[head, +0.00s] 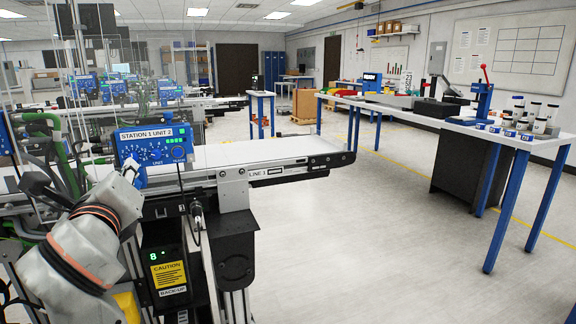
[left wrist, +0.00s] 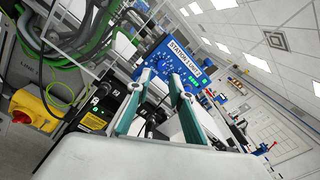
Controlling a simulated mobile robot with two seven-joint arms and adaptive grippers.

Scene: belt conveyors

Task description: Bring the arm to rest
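My left arm comes in from the lower left of the head view, with its left gripper (head: 133,173) just in front of the blue control box (head: 154,146) labelled STATION 1 UNIT 2. In the left wrist view, the two teal fingers of the left gripper (left wrist: 160,80) stand apart with nothing held between them. The blue control box (left wrist: 170,65) shows beyond the fingertips. Whether the fingers touch it cannot be told. My right arm and gripper are in neither view.
A belt conveyor (head: 265,156) runs right from behind the box. A black BACK-UP unit (head: 168,272) sits below it. Green hoses (head: 50,140) hang at the left. A blue-legged workbench (head: 430,115) stands at the right. The floor (head: 370,240) between is clear.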

